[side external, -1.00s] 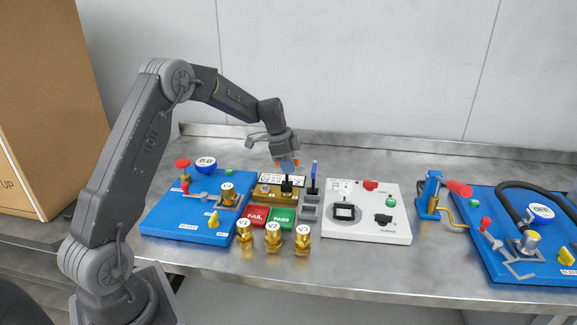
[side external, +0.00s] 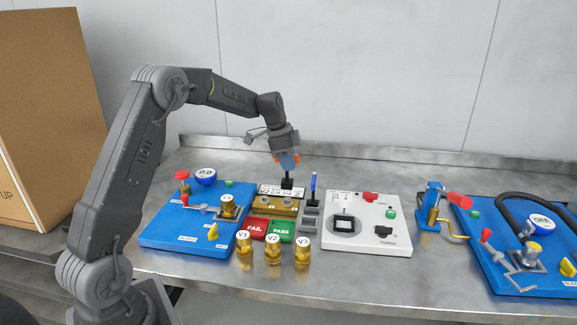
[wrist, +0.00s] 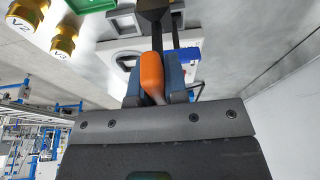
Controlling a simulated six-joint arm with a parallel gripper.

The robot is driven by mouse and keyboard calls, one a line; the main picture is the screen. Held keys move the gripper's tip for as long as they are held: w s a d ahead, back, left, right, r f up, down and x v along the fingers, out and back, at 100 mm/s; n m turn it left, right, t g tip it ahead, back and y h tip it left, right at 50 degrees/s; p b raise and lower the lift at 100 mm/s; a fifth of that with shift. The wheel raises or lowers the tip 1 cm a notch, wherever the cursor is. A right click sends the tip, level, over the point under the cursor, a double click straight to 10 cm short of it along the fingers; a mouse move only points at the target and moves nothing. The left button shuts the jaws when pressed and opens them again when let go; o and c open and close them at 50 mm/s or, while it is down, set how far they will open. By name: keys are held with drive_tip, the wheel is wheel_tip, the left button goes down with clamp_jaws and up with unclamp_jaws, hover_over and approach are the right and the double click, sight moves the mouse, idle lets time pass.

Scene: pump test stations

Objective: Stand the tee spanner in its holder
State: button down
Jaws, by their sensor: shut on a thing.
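The tee spanner has an orange crossbar, a dark shaft and a black lower end (side external: 287,184). My gripper (side external: 287,161) is shut on its crossbar, with orange showing at both sides of the fingers. The spanner hangs about upright, its lower end in front of the white label plate behind the brass rack. The wrist view shows the orange bar (wrist: 152,75) between the bluish fingers. A grey block with square recesses (side external: 309,222), apparently the holder, is just right of the brass rack. Its recesses are partly hidden in the wrist view (wrist: 120,21).
A blue-handled tool (side external: 313,186) stands upright at the grey block's back. The brass rack (side external: 275,206) is left of it, the white panel (side external: 368,235) right. Red FAIL and green PASS pads (side external: 281,231) and brass valves (side external: 273,248) lie in front. Blue station (side external: 170,226) is left.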

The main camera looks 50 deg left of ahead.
drive_tip(key=shift+r, duration=0.45)
